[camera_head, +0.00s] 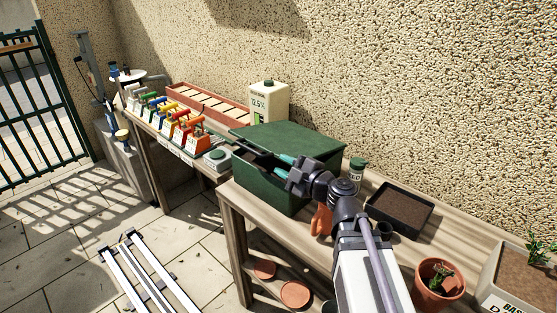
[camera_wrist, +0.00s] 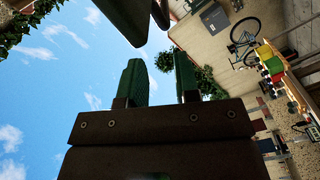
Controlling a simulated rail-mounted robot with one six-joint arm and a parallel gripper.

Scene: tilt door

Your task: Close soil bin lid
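The dark green soil bin (camera_head: 262,188) stands on the wooden bench in the head view. Its green lid (camera_head: 296,141) lies over the top, with a dark gap under its left front edge. My gripper (camera_head: 279,162) is at that gap, with its teal fingers pointing left, close under the lid edge. I cannot tell whether they touch it. In the wrist view, the two green fingers of my gripper (camera_wrist: 159,72) stand apart, with sky between them. Dark green shapes (camera_wrist: 124,14) lie beyond the fingertips, perhaps part of the lid. The bin's inside is mostly hidden.
A white jug (camera_head: 268,101) stands behind the bin, and a green-capped jar (camera_head: 356,172) to its right. A black soil tray (camera_head: 400,212) and a potted plant (camera_head: 439,278) are further right. Coloured-handled tools (camera_head: 180,128) stand on the left bench. The wall is close behind.

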